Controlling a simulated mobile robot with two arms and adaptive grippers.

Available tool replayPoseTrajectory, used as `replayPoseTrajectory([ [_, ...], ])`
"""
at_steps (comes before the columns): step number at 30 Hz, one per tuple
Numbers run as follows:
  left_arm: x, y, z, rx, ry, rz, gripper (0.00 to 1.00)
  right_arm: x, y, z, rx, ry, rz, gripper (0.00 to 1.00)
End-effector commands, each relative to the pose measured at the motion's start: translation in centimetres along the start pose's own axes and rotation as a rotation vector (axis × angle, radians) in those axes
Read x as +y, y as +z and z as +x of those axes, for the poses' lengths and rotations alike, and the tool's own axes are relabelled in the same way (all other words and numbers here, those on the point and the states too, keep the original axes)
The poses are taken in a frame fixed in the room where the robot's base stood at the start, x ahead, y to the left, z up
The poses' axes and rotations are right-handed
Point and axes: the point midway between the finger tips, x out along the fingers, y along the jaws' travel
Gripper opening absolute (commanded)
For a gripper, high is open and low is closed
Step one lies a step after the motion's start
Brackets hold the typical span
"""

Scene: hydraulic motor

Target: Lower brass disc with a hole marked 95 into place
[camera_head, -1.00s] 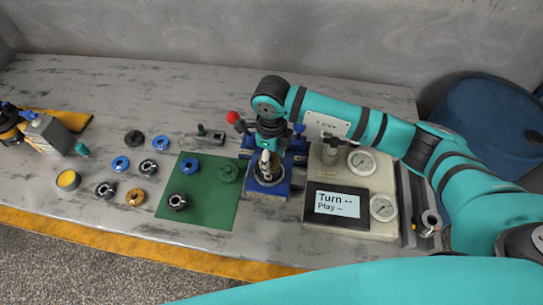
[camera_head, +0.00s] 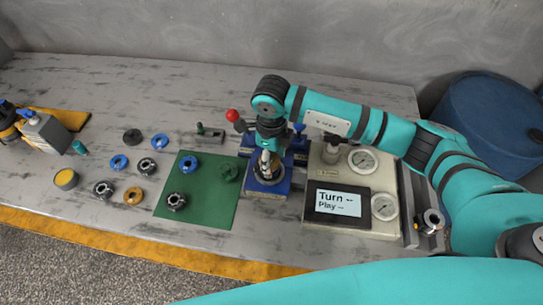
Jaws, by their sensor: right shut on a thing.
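My right gripper (camera_head: 266,164) points down into the blue fixture (camera_head: 265,189) in the middle of the table. It is shut on a small brass disc (camera_head: 270,178) that sits low at the fixture's round opening. The fingers hide much of the disc, and I cannot read its marking or tell whether it is fully seated. My left gripper is not in view.
A green mat (camera_head: 207,209) with several rings lies left of the fixture. An orange-brass ring (camera_head: 133,195) and other blue and dark rings lie farther left. A gauge box with a screen (camera_head: 338,203) stands close on the right.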

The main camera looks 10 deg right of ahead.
Motion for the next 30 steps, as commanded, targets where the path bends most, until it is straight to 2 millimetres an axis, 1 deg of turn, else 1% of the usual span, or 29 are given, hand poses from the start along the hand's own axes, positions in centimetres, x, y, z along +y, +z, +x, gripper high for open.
replayPoseTrajectory([
  [3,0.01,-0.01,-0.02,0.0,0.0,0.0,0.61,-0.02,0.02,-0.07,-0.001,0.0,0.0,0.06],
  [4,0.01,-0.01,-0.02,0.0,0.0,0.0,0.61,-0.02,0.02,-0.07,-0.001,0.0,0.0,0.5],
  [10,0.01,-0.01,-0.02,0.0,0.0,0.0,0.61,-0.02,0.01,-0.05,-0.001,0.0,0.0,0.76],
  [15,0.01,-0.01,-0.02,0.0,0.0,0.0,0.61,-0.01,0.0,-0.03,0.0,0.0,0.0,0.76],
  [16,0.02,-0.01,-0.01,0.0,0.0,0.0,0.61,0.01,-0.03,0.03,0.001,0.0,0.0,0.77],
  [20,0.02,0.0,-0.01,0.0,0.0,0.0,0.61,0.01,-0.03,0.03,0.001,0.001,0.0,0.94],
  [21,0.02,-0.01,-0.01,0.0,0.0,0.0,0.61,0.01,-0.03,0.03,0.001,0.0,0.0,0.95],
  [30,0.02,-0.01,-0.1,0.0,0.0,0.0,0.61,-0.01,-0.01,-0.14,0.0,0.0,0.0,0.95],
])
